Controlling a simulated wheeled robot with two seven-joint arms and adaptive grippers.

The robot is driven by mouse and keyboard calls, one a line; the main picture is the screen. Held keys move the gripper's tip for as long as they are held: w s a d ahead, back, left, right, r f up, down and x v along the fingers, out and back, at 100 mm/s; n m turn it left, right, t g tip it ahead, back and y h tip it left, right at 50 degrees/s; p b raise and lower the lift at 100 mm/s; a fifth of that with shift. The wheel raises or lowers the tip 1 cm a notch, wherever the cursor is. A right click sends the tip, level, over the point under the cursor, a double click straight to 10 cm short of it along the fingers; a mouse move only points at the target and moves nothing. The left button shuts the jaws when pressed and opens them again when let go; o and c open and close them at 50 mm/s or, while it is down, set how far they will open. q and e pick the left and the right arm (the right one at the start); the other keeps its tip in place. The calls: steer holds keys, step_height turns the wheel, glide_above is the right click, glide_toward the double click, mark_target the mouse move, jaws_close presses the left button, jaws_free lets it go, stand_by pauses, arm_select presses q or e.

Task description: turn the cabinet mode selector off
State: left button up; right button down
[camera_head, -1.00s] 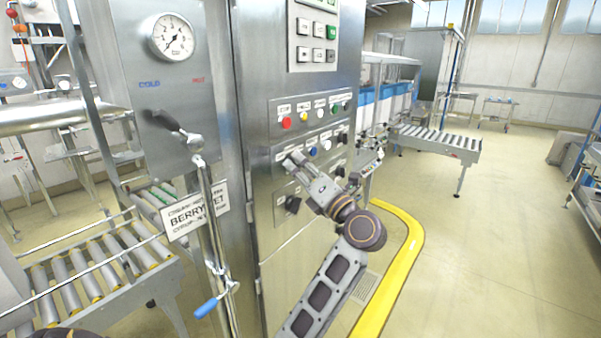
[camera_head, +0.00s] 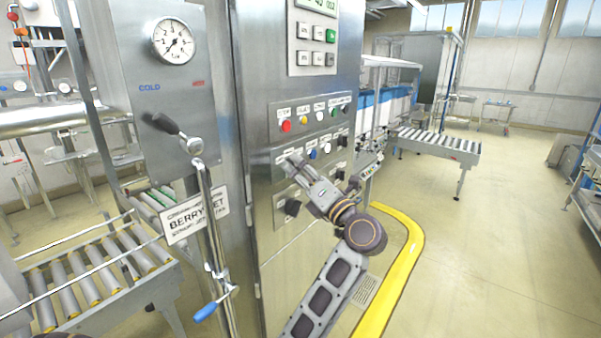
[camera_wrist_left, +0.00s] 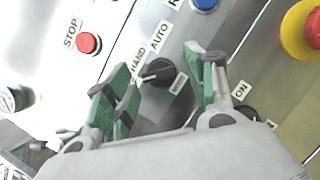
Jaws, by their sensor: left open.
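A black rotary selector (camera_wrist_left: 160,72) sits on the metal panel in the left wrist view, with HAND and AUTO labels beside it and a third label I cannot read. A pale mark shows on its left side, near HAND. My left gripper (camera_wrist_left: 157,58) is open, its green-padded fingers on either side of the selector; I cannot tell if they touch it. In the head view my left gripper (camera_head: 291,161) is at the cabinet (camera_head: 262,180) front, hiding the selector there. My right gripper is not in view.
A red STOP button (camera_wrist_left: 88,43), a blue button (camera_wrist_left: 205,3) and a red-yellow emergency button (camera_wrist_left: 308,28) surround the selector. Another black knob (camera_head: 292,207) is below the gripper. A lever with a blue handle (camera_head: 205,310) stands left. A yellow rail (camera_head: 400,265) curves along the floor.

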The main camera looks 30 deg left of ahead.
arm_select(q)
steer(key=v, duration=0.7)
steer(key=shift+d, duration=0.25)
steer(key=shift+f, duration=0.1)
stand_by(0.4)
